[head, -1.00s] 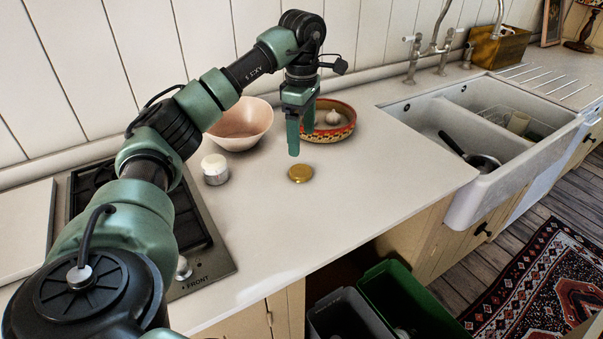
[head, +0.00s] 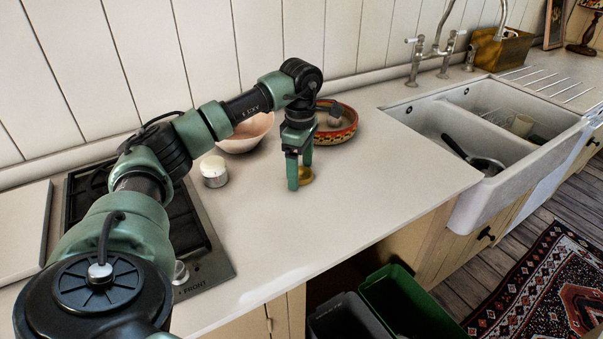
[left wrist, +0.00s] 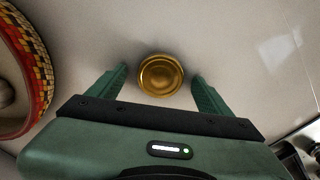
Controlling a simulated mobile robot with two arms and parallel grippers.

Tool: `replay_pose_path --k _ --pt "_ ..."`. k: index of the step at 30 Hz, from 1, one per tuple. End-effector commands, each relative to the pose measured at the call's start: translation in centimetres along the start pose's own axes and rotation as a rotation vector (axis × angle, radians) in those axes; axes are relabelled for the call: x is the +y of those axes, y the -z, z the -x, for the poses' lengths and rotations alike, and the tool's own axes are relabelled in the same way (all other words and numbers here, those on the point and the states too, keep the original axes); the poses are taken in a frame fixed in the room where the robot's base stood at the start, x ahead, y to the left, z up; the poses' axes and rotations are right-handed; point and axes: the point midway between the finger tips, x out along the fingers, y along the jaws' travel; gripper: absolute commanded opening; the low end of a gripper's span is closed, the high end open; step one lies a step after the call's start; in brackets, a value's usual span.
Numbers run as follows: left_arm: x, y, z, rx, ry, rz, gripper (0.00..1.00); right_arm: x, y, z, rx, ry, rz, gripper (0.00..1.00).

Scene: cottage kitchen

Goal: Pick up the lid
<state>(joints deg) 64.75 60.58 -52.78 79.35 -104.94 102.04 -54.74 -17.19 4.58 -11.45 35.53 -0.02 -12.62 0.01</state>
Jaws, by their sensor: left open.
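The lid (head: 306,175) is a small round gold disc lying on the white counter. In the left wrist view the lid (left wrist: 161,75) sits centred between the fingertips, slightly beyond them, with a gap on each side. My left gripper (head: 299,176) is low over the counter, pointing down, and partly hides the lid in the head view. In the left wrist view its green fingers (left wrist: 159,80) are spread and hold nothing. My right gripper is not in view.
A white jar (head: 214,171) stands left of the gripper. A pink bowl (head: 246,136) and a patterned bowl (head: 349,127) stand behind, the latter partly hidden by my arm. A hob (head: 190,225) is at left, a sink (head: 473,185) at right. The counter's front is clear.

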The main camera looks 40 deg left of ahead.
Motion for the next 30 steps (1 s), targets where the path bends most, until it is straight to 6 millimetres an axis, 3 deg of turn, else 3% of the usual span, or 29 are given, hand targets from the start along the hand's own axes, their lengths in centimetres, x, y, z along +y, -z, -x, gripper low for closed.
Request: replay_pose_path --k 3,9,10,23,30 --pt "0.0 0.0 0.0 0.0 -0.001 0.0 0.77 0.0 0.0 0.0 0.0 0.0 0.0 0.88" --pt "0.0 0.0 0.1 0.0 -0.001 0.0 0.21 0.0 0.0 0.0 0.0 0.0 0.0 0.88" --pt "0.0 0.0 0.1 0.0 -0.001 0.0 0.17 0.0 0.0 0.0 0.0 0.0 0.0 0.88" --pt "0.1 0.0 1.1 -0.001 -0.002 0.0 0.17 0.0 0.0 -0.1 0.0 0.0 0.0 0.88" --pt "0.2 -0.1 5.3 -0.003 -0.007 0.0 0.17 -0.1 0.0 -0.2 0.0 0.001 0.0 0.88"
